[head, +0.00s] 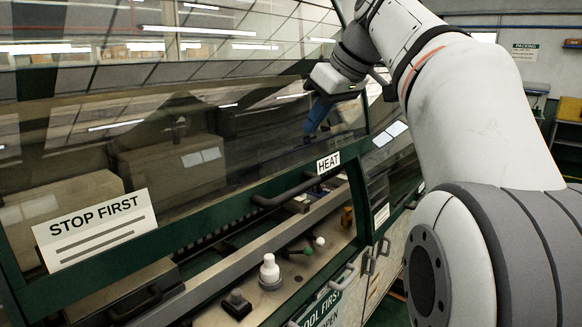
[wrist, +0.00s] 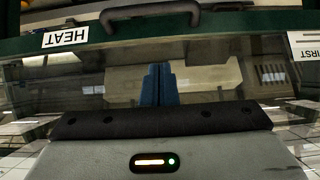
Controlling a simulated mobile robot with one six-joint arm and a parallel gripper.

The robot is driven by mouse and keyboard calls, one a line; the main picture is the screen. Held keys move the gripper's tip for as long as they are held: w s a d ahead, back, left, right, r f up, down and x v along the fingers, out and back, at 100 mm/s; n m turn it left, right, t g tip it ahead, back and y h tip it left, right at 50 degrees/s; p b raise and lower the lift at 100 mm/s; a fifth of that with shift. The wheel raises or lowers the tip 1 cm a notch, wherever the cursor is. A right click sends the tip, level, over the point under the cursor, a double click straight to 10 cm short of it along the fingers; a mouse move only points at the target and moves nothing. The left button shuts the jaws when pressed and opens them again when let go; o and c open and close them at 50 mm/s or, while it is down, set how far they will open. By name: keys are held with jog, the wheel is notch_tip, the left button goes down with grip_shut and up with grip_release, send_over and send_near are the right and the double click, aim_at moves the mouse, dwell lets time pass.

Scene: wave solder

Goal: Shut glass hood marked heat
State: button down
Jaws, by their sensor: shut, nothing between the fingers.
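The glass hood (head: 230,120) has a green frame and a HEAT label (head: 328,162) at the right of its lower rail. A dark bar handle (head: 285,191) is on that rail, left of the label. Below the rail, the machine's inside shows through a gap, so the hood looks raised. My gripper (head: 312,132) has blue fingers, shut and empty, in front of the glass above the handle. In the wrist view the shut fingers (wrist: 157,85) point toward the rail, with the handle (wrist: 150,14) and upside-down label (wrist: 65,37) beyond them. Contact with the glass cannot be told.
A STOP FIRST sign (head: 95,230) is at the hood's lower left. A neighbouring hood section (head: 392,160) continues to the right, behind my arm.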

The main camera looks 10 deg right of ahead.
send_over(295, 190)
jog(key=f, duration=0.8)
jog(key=shift+w+a, duration=0.3)
jog(key=shift+s+d+f+p, duration=0.15)
jog(key=shift+f+p, duration=0.1)
jog(key=shift+f, duration=0.75)
jog(key=shift+s+d+f+p, duration=0.1)
jog(key=shift+d+f+p, duration=0.1)
jog(key=shift+f, duration=0.8)
